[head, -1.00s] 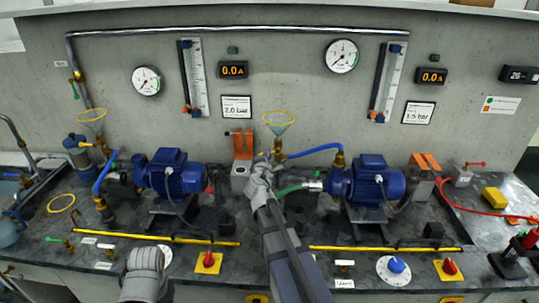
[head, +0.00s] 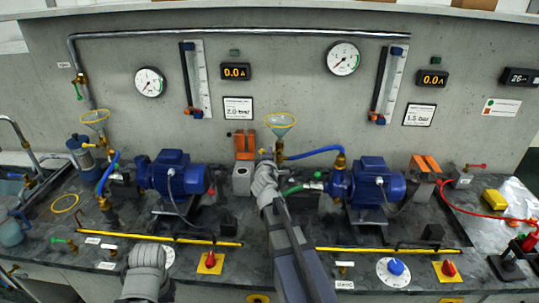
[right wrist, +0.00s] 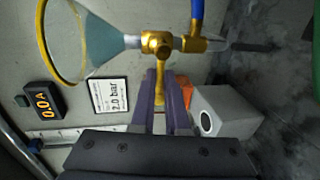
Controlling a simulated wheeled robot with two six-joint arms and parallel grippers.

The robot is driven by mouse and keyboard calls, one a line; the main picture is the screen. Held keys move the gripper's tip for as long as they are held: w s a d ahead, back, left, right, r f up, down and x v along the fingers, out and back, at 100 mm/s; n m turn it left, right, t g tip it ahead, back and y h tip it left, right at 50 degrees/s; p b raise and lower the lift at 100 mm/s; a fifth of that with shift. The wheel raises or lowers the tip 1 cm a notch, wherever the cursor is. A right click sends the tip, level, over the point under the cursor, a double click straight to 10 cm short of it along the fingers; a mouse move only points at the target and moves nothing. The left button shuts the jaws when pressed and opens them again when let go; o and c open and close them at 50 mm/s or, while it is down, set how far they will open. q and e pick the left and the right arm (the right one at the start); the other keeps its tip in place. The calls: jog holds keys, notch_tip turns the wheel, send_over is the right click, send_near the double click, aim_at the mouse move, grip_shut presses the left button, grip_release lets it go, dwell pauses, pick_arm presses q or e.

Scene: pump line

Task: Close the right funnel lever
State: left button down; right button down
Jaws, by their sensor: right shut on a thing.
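The right funnel (head: 281,121) is a clear cone with a yellow rim, mounted above the brass fitting of the right pump line. It also shows at the upper left in the right wrist view (right wrist: 92,38). Its brass valve (right wrist: 157,43) is just ahead of my right gripper (right wrist: 162,78). The purple fingers are shut on the valve's lever (right wrist: 160,66), which is mostly hidden between them. In the head view my right gripper (head: 265,158) is just below and left of the funnel, its fingers hard to make out. My left arm shows at the bottom left, but no fingers are visible.
A blue hose (head: 314,153) runs from the valve to the right blue pump (head: 374,184). A grey block (right wrist: 222,112) and an orange bracket (head: 245,144) stand close to my right gripper. The left funnel (head: 95,117) is well apart.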

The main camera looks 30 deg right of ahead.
jog(key=c, duration=0.9)
grip_release()
jog(key=shift+p+v, duration=0.8)
jog(key=shift+v, duration=3.1)
